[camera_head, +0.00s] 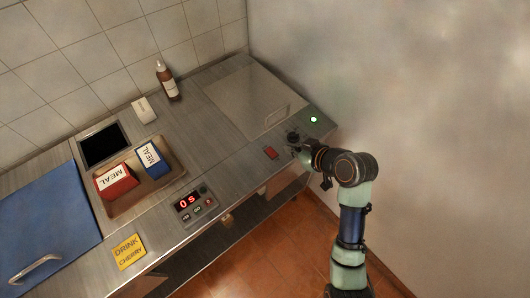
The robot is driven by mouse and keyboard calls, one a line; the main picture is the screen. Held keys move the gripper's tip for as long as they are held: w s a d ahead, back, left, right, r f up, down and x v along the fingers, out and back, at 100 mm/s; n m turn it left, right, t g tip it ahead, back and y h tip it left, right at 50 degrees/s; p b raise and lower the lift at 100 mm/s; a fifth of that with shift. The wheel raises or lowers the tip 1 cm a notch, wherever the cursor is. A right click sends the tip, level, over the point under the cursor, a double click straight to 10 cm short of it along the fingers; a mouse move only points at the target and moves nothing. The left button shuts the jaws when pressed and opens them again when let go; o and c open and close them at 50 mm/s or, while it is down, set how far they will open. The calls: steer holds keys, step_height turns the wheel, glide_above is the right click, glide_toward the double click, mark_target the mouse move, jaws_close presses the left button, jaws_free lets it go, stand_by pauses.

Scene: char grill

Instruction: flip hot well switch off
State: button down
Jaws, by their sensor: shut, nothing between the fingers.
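A small red switch (271,153) sits on the steel counter's front strip, right of centre. I take it for the hot well switch; no label is readable. A dark round knob (293,137) is to its right, and a lit green lamp (313,119) glows further right near the counter's corner. My gripper (298,150) is shut and empty, low over the front strip, just right of the red switch and close to the knob. A small gap shows between it and the red switch. Whether its tips touch the counter or knob is unclear.
A steel lid (234,97) with a handle lies behind the switch. To the left are a tray (169,186) holding red and blue MEAL boxes, a timer (190,199) reading 0s, a brown bottle (167,82), and a blue lid (45,225). A wall rises at right.

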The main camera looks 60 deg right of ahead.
glide_above(274, 155)
step_height(274, 155, down, 6)
steer(key=shift+a+r, duration=0.1)
steer(key=shift+w+d+f, duration=0.15)
steer(key=shift+w+f, duration=0.05)
steer(key=shift+f, duration=0.9)
steer(key=shift+w+d+f, duration=0.1)
steer(key=shift+w+f, duration=0.05)
steer(key=shift+f, duration=0.9)
steer(key=shift+w+a, duration=0.1)
